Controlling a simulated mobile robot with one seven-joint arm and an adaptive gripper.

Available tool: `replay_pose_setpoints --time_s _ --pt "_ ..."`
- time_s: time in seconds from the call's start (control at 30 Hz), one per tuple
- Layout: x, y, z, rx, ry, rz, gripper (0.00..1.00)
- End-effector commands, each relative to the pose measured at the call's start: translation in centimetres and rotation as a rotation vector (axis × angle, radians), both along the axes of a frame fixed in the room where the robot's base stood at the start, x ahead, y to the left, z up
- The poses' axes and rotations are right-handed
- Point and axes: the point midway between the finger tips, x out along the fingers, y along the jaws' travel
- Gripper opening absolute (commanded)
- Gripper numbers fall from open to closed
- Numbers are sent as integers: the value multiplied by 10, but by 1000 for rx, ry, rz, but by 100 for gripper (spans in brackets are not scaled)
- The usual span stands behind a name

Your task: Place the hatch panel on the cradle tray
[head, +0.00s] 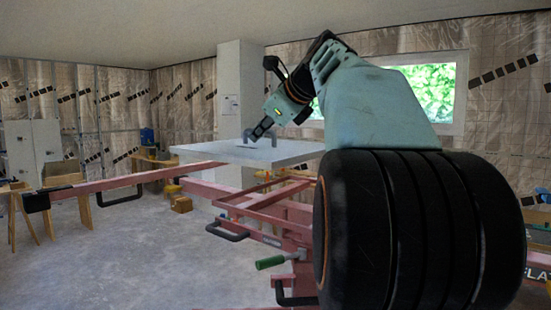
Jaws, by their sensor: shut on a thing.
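The hatch panel (230,154) is a flat, pale grey slab, roughly level, with a grey handle arch on its top. My gripper (258,136) reaches down from the upper right and is shut on the panel at this handle. The exact finger contact is small and hard to make out. The panel is over the red cradle frame (262,204) of the lift. I cannot tell whether it touches the frame or hangs just above it. My arm hides the right part of the lift and the panel's right end.
A long red bar (130,179) with a black end runs out to the left. Black loop handles (226,232) and a green grip (270,263) stick out from the lift. Wooden trestles (75,195) stand at the back left.

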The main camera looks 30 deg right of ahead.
Motion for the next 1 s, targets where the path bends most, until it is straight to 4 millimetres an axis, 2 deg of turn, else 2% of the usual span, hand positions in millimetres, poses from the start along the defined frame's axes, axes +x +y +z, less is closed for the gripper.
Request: replay_pose_setpoints --time_s 0.03,0.3,0.5,0.87,1.0 --pt "-5 -12 -3 -1 -6 -8 0" --pt "-30 -63 -27 -1 -6 -8 0" --pt "-41 -87 -60 -1 -5 -5 0" --pt "-49 -105 -83 -3 -6 -3 0" --pt "-51 -109 -101 -2 -4 -3 0"
